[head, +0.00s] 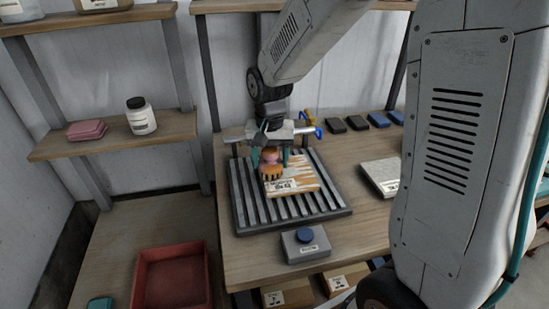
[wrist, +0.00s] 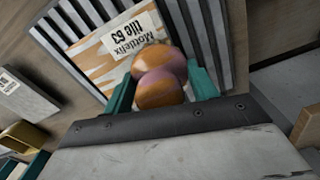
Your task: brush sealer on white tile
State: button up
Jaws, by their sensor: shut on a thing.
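My gripper (head: 270,157) has teal fingers and is shut on a round-handled brush (head: 272,171) with orange and pinkish parts. In the wrist view the brush (wrist: 160,88) sits between the two fingers, its bristles hidden there. In the head view its brown bristles point down at the left part of a tile (head: 305,178). I cannot tell whether they touch it. The tile is white with orange streaks and lies on a dark slatted rack (head: 330,208). In the wrist view the tile (wrist: 95,45) has a label reading "Mottlefix tile 63".
A pale labelled slab (head: 380,172) lies right of the rack. A grey box with a blue knob (head: 304,237) stands in front. Several dark and blue blocks (head: 357,123) line the back. A red bin (head: 172,278) and a shelf with a white jar (head: 141,117) are left.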

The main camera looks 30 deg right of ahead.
notch_tip(320, 180, up, 3)
jog(key=shift+s+d+f, duration=0.1)
jog(key=shift+d+f, duration=0.05)
jog(key=shift+r, duration=2.6)
